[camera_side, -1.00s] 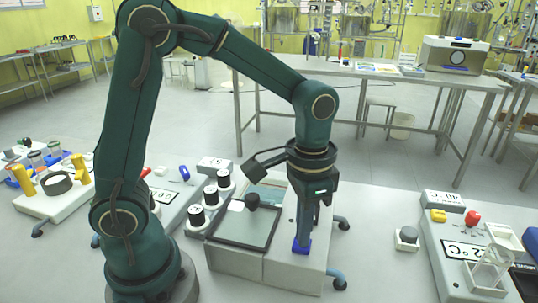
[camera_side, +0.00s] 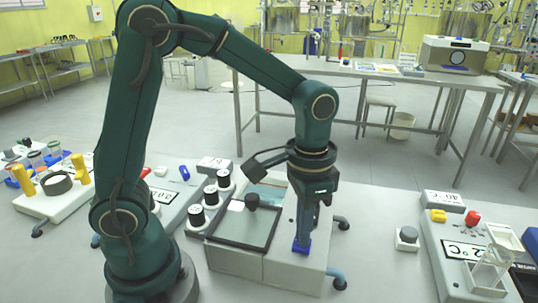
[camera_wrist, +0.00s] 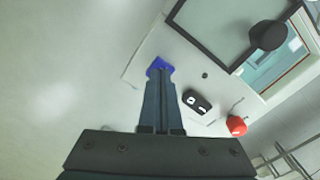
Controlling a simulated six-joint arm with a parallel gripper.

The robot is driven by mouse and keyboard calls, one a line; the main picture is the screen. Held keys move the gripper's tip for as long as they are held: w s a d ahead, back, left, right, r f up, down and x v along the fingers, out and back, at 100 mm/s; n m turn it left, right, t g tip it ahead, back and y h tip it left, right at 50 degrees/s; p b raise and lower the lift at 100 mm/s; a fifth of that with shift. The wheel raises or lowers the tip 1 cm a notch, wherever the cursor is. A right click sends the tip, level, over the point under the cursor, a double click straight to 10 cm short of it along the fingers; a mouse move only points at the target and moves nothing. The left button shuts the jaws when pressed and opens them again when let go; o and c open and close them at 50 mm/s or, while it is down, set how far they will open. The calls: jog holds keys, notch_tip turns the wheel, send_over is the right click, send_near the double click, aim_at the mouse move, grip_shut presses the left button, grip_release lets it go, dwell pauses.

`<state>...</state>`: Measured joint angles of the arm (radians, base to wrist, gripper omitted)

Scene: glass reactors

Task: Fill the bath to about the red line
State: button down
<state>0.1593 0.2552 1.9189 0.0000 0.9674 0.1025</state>
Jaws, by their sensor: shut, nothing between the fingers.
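The bath (camera_side: 236,263) is a white box with a black-framed clear lid (camera_side: 232,244) and a black knob (camera_side: 252,201). In the wrist view, part of the bath's opening (camera_wrist: 268,70) shows pale blue beside the lid.
In the wrist view, a black switch (camera_wrist: 197,101) and a red knob (camera_wrist: 236,126) lie right of my fingers. Several black-topped white cylinders (camera_side: 210,195) stand left of the bath. A device with a display (camera_side: 466,251) stands at the right.

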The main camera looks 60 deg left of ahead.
dwell(0.3)
notch_tip(320, 180, up, 7)
dwell(0.8)
dwell(0.3)
jog(key=s+a+n+t, duration=0.3)
jog(key=s+a+t, duration=0.1)
jog(key=s, duration=0.4)
jog(key=shift+s+r+t, duration=0.15)
jog(key=shift+s+t, duration=0.1)
jog(key=shift+t, duration=0.55)
